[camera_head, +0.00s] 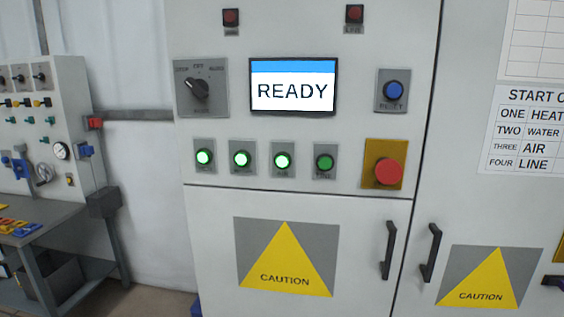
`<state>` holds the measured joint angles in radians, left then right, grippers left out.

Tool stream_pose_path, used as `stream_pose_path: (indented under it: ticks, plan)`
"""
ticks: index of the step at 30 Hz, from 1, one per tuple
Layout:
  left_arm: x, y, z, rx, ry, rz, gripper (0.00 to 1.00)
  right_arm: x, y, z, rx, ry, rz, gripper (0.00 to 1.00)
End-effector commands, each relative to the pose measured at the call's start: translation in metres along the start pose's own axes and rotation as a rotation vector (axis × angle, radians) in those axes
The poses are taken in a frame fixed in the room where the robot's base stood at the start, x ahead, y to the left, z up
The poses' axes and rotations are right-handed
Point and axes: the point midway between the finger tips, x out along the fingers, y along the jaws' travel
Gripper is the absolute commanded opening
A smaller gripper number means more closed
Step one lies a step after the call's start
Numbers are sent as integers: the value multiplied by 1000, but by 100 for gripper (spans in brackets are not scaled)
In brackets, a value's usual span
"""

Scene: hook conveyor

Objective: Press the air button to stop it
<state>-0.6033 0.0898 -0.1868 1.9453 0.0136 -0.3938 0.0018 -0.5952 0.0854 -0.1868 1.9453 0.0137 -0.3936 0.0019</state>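A light grey control cabinet fills the middle of the head view. A row of green buttons sits below its screen. The first button (204,157), second button (241,159) and third button (282,161) are brightly lit. The fourth button (324,163) is dark green and looks unlit. The labels under them are too small to read surely, so I cannot confirm which is the air button. A start-order sheet (528,135) on the right lists heat, water, air, line as one to four. Neither of my grippers is in view.
A screen (293,85) reads READY. A rotary switch (200,88) is left of it, a blue reset button (393,90) right. A red emergency-style button (388,171) on a yellow plate sits near the row. Door handles (389,250) stick out below. A workbench (40,219) stands left.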

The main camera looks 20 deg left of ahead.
Motion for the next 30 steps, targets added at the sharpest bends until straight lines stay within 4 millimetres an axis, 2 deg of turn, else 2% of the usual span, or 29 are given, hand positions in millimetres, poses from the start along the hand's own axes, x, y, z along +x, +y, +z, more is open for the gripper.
stream_pose_path:
  ticks: [13,30]
  plan:
    - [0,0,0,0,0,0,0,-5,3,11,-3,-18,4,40]
    - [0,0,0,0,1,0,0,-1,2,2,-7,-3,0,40]
